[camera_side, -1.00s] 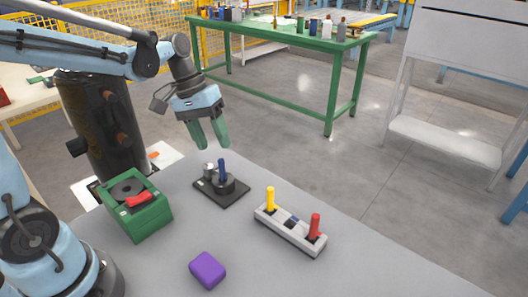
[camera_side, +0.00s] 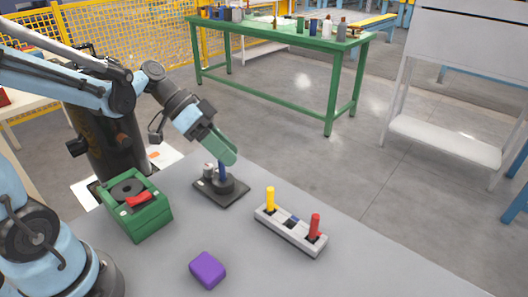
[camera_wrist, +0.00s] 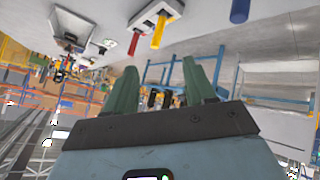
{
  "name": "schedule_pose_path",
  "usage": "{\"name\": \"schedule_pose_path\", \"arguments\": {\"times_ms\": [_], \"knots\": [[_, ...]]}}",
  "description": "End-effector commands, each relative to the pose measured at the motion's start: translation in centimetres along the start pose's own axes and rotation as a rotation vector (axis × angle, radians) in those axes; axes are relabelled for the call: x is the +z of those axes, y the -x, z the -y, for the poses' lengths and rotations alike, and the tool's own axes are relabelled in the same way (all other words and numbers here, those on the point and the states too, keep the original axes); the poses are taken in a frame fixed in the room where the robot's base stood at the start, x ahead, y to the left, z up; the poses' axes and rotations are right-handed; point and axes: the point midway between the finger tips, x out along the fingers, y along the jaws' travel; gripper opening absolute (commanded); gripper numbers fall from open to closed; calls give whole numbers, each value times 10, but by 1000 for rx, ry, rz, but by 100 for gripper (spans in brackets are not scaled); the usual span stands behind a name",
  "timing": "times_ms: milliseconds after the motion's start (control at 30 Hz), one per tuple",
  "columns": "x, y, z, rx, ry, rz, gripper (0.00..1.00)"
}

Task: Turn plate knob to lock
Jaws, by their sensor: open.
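A black plate (camera_side: 211,198) lies on the grey table in the side view. A dark round knob (camera_side: 228,184) with an upright blue handle (camera_side: 222,172) sits on it, beside a small grey part (camera_side: 208,171). My gripper (camera_side: 230,157), with green fingers, is open and tilted, its tips just above the blue handle and overlapping its top in this view. I cannot tell whether they touch it. In the wrist view my open gripper (camera_wrist: 160,66) has nothing between its fingers. A blue cylinder (camera_wrist: 240,10), probably the handle, shows at the top edge, outside the fingers.
A green box (camera_side: 140,212) with a red handle (camera_side: 138,199) stands left of the plate. A light grey block (camera_side: 290,232) with a yellow peg (camera_side: 270,198) and a red peg (camera_side: 314,226) lies to the right. A purple block (camera_side: 208,270) lies in front. The table between is clear.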

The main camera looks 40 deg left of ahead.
Motion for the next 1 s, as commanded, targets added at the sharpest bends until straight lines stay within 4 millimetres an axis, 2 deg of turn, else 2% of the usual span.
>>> {"name": "schedule_pose_path", "arguments": {"times_ms": [300, 500, 1000], "knots": [[-6, 0, -19, 36, -316, -157, 55], [-10, 1, -27, 35, -455, -230, 55], [-11, 2, -30, 32, -516, -261, 55]]}}
